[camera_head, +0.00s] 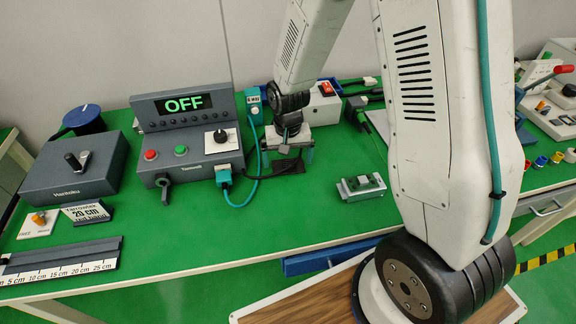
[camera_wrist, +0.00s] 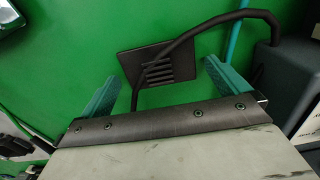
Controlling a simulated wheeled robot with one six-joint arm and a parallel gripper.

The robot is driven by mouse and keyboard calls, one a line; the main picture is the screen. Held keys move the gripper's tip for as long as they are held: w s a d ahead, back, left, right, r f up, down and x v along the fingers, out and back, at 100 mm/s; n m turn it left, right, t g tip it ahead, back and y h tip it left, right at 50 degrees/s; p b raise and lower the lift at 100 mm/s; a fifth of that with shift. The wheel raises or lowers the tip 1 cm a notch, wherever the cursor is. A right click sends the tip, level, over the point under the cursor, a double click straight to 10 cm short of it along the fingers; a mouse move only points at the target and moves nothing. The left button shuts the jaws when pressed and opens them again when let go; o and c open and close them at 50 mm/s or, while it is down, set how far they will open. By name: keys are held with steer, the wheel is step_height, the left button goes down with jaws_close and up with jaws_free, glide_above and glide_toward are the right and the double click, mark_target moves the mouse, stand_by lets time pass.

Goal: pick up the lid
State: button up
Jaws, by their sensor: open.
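In the wrist view the plate lies beyond and between the fingers. A black cable curves close by and partly hides the plate. The height of the fingers above it is hard to judge.
A grey control box with an OFF display (camera_head: 185,105) stands left of my gripper. A teal cable (camera_head: 253,165) runs between them. A white box with a red switch (camera_head: 322,102) stands behind. A small metal fixture (camera_head: 361,187) sits to the right. The bench front is mostly clear.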

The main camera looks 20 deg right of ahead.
steer(key=shift+f, duration=0.2)
steer(key=c, duration=0.9)
steer(key=shift+r, duration=0.2)
